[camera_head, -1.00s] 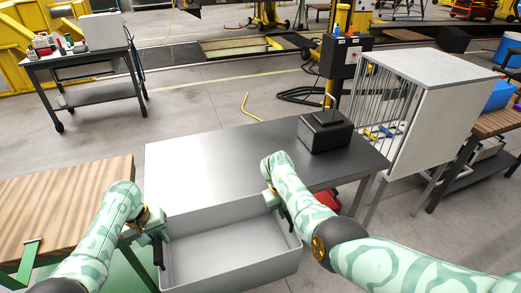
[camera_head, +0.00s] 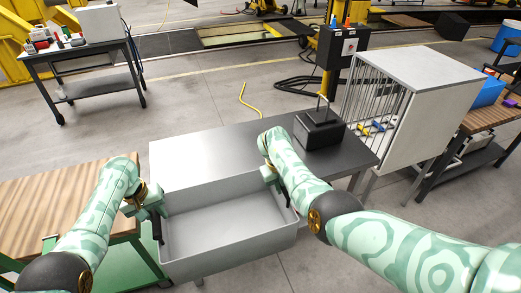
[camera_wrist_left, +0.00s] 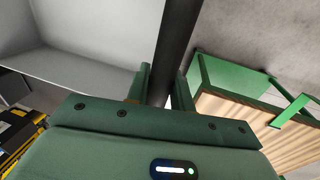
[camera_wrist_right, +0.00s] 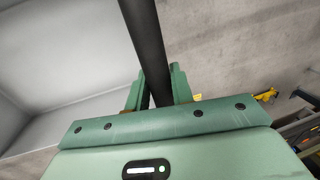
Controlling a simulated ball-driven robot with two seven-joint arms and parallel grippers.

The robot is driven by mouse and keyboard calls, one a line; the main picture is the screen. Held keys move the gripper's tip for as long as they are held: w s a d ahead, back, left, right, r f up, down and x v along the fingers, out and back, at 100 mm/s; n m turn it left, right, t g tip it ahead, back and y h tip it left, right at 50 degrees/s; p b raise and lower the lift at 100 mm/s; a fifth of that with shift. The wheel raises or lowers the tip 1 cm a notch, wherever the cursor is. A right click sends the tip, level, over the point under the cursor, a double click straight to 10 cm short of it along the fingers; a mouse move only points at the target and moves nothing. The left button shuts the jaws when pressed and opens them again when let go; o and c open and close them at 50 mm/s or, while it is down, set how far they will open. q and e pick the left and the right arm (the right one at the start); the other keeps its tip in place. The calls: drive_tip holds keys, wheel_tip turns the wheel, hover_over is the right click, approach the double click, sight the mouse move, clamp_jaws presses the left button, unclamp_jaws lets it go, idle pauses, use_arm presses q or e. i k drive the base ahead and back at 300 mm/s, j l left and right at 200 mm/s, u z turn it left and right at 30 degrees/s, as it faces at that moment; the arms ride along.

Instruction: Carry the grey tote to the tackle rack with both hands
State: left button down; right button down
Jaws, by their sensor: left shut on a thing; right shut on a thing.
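The grey tote (camera_head: 225,222) is an open, empty bin in front of the steel-topped table, held between my two arms. My left gripper (camera_head: 157,212) is shut on its black left handle; in the left wrist view the fingers (camera_wrist_left: 160,88) clasp the dark bar (camera_wrist_left: 176,40). My right gripper (camera_head: 272,178) is at the tote's right side; in the right wrist view its fingers (camera_wrist_right: 157,90) are shut on the other dark handle bar (camera_wrist_right: 145,40). The tote looks about level, its far rim close to the table's near edge. I cannot tell which thing is the tackle rack.
The steel table (camera_head: 205,152) is mostly bare, with a black block with a handle (camera_head: 319,130) at its right end. A grey barred cabinet (camera_head: 445,75) stands to the right. A wooden-topped green bench (camera_head: 65,205) is at the left. A dark cart (camera_head: 85,50) stands behind on open floor.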

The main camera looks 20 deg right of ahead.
sight(212, 155)
drive_tip(key=i, duration=1.5)
